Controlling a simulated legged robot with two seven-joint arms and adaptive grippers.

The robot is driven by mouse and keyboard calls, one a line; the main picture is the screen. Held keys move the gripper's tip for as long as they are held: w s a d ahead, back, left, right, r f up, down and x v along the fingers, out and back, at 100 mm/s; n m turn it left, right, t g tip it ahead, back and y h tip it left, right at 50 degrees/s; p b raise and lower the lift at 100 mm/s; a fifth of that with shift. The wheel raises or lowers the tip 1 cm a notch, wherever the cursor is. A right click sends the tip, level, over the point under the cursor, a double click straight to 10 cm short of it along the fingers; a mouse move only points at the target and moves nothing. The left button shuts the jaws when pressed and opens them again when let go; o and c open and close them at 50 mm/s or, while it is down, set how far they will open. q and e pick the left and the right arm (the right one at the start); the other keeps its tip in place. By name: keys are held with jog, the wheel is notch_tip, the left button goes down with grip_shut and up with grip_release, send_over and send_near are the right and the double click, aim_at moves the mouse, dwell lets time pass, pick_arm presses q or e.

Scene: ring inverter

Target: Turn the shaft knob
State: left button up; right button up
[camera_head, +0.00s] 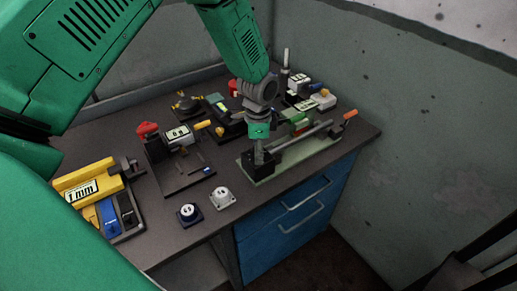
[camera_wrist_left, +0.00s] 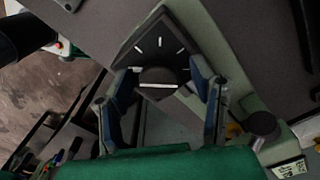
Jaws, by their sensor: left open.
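The shaft knob (camera_wrist_left: 158,82) is a dark round knob with a pale line across it. It sits at the lower edge of a black dial plate (camera_wrist_left: 155,42) with white tick marks. My left gripper (camera_wrist_left: 163,78) is open, with one finger on each side of the knob. I cannot tell whether the fingers touch it. In the head view my left gripper (camera_head: 259,158) points down at the left end of the pale green shaft fixture (camera_head: 300,158) and hides the knob there. My right gripper is not in view.
The fixture stands near the right front edge of the grey table (camera_head: 225,238), above blue drawers (camera_head: 297,208). An orange-tipped rod (camera_head: 350,114) lies at its right end. Two small sockets (camera_head: 222,197) and a black stand (camera_head: 185,175) are to the left. A wall (camera_head: 420,120) rises behind.

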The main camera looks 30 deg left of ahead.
pick_arm(q)
jog(key=c, duration=1.2)
jog(key=shift+o, duration=0.3)
jog(key=shift+n, duration=0.3)
jog(key=n+p, duration=0.1)
jog(key=n, duration=0.2)
jog(key=shift+n, duration=0.4)
jog(key=shift+n+p, duration=0.4)
jog(key=shift+n, duration=1.8)
jog(key=shift+s, duration=0.1)
jog(key=o, duration=1.1)
jog(key=shift+o, duration=0.2)
